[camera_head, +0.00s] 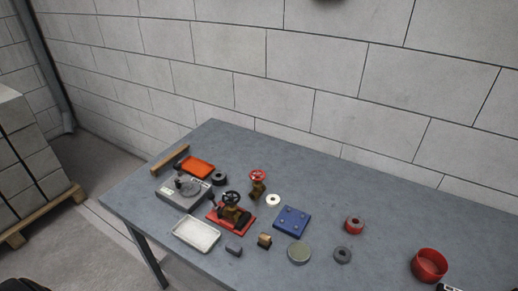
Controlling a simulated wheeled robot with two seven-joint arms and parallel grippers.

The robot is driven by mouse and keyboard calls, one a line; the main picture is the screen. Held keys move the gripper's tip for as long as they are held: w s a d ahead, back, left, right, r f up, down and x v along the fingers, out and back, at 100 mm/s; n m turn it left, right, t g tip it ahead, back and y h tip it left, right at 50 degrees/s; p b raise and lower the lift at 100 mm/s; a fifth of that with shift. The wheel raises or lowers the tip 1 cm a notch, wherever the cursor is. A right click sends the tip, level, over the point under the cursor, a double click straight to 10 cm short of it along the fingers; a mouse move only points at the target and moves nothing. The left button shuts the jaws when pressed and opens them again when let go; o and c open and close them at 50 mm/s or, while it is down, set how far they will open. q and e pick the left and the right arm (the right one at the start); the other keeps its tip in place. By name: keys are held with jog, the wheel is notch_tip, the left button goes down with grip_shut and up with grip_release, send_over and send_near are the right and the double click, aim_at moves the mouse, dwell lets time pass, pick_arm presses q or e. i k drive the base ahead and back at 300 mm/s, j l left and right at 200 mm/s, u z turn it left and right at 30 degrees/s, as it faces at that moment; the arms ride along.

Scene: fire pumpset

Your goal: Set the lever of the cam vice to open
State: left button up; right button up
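A grey block (171,195) with a round part and a dark lever-like piece (187,182) on top sits at the left of the table. Pale label plates lie on either side of the round part. Beside it, a red base (216,221) carries a brass valve body with a black handwheel (231,197). I cannot tell for certain which of the two is the cam vice, and the lever's setting is too small to read. No gripper fingers show. A dark shape at the lower left edge and a black-and-white part at the lower right edge are cut off.
The grey table (330,192) also bears an orange tray (198,167), wooden bar (170,161), white tray (197,235), red-wheeled valve (257,183), blue plate (292,221), several rings and a red bowl (429,265). A block wall stands behind. The table's right middle is clear.

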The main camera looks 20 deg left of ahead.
aim_at(210, 196)
jog(key=u, duration=1.15)
